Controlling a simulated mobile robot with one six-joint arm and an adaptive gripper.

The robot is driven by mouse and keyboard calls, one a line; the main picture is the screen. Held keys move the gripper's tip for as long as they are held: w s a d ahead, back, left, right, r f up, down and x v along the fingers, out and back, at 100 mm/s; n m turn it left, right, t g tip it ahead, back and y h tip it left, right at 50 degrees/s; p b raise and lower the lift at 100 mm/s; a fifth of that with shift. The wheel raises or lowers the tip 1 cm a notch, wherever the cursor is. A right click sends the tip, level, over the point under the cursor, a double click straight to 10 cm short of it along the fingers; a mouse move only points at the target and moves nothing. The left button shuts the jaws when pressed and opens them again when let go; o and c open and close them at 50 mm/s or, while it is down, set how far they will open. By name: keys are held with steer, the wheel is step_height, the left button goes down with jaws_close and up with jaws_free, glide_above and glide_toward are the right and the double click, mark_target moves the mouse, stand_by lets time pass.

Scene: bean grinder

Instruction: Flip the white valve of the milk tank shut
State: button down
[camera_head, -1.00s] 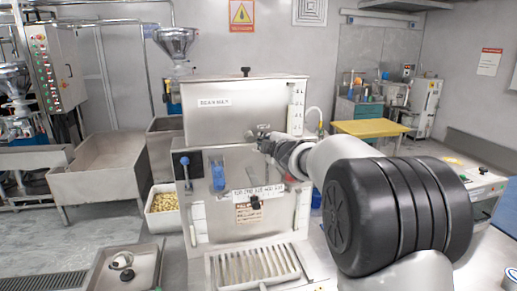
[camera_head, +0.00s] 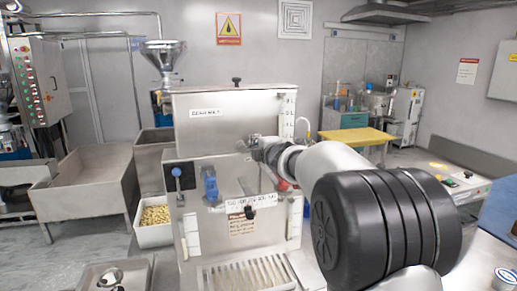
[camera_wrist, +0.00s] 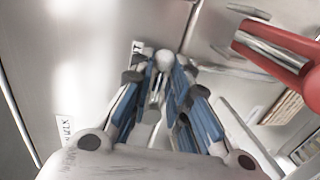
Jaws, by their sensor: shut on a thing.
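The steel milk tank (camera_head: 225,125) with a "BEAN MILK" label sits on top of the machine in the head view. My gripper (camera_head: 256,146) is at the lower right part of the tank's front. In the wrist view my gripper (camera_wrist: 163,85) has its blue-padded fingers closed around a small white rounded knob, the white valve (camera_wrist: 165,60). Only the valve's tip shows between the fingertips; its body is hidden by the fingers. In the head view the valve is hidden behind my gripper, so its angle cannot be told.
A red handle (camera_wrist: 280,50) is close on the right in the wrist view. A blue valve (camera_head: 210,185) and a blue-knobbed lever (camera_head: 176,172) are on the machine's front. A slotted drip tray (camera_head: 245,275) lies below. A yellow table (camera_head: 355,137) stands behind.

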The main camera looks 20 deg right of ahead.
steer(key=c, duration=1.5)
jaws_free()
steer(key=s, duration=0.4)
steer(key=s+r, duration=0.1)
steer(key=s, duration=0.3)
steer(key=s+r, duration=0.1)
steer(key=s, duration=0.2)
steer(key=shift+s+r, duration=0.25)
steer(key=shift+s, duration=0.15)
